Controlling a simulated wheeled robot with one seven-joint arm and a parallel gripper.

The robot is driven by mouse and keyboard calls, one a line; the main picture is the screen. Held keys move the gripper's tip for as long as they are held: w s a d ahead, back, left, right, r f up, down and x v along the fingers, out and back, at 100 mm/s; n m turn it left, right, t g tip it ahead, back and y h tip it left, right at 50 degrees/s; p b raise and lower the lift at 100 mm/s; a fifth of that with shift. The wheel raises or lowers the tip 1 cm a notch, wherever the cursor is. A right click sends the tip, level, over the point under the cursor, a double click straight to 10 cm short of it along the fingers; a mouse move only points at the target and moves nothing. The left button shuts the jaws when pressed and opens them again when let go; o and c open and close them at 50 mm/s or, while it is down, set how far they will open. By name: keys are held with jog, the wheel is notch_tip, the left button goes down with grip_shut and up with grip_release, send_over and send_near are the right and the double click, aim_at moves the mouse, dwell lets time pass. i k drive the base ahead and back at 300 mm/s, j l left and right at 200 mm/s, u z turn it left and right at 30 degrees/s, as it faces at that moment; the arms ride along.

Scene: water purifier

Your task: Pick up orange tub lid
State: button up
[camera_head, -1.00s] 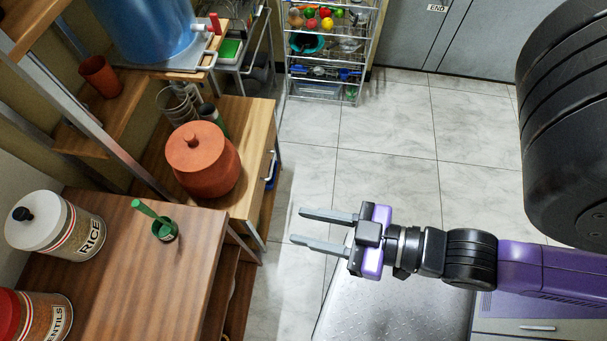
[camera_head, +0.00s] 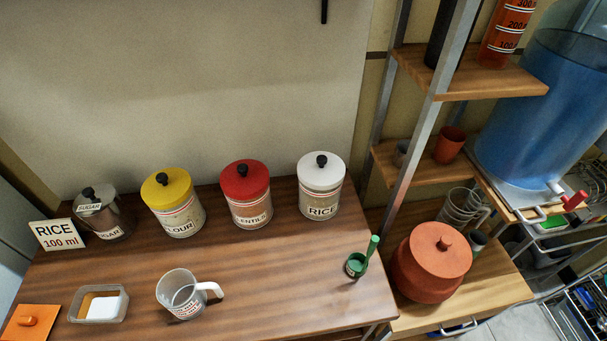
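An orange, flat, square-looking lid with a small raised knob (camera_head: 28,323) lies on the brown wooden counter (camera_head: 240,265) at the bottom left of the head view. The frame's bottom edge cuts it off. Just right of it sits a small clear open tub (camera_head: 98,305) with something white in it; the lid and tub are apart. My gripper is outside the head view now, so its distance from the lid cannot be seen.
A clear measuring jug (camera_head: 185,294) stands right of the tub. Behind are a rice sign (camera_head: 60,234) and canisters of sugar (camera_head: 100,214), flour (camera_head: 174,203), lentils (camera_head: 247,194) and rice (camera_head: 321,186). A green scoop (camera_head: 357,264) and clay pot (camera_head: 431,265) are right.

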aim_at(29, 322)
jog(key=u, duration=1.8)
